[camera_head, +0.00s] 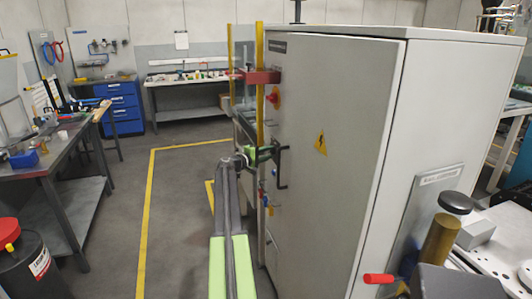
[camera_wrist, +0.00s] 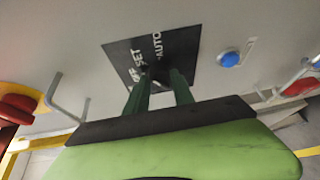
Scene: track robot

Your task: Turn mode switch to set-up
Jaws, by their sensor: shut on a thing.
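The mode switch sits on a black plate (camera_wrist: 180,52) with white lettering on the grey cabinet face in the wrist view. "SET" and "AUTO" are readable; a third word at the left edge is hard to read. My gripper (camera_wrist: 158,80) has its two green fingers shut on the dark switch knob (camera_wrist: 157,72) at the plate's lower edge. The fingers hide most of the knob, so which mark it points at cannot be told. In the head view my gripper (camera_head: 262,154) is at the cabinet's front, and the switch is hidden there.
The cabinet (camera_head: 335,150) fills the right of the head view. A black door handle (camera_head: 283,168) is close to my gripper. A blue button (camera_wrist: 229,59) is right of the plate. A red knob (camera_head: 274,97) is higher up. Open floor (camera_head: 180,210) lies to the left.

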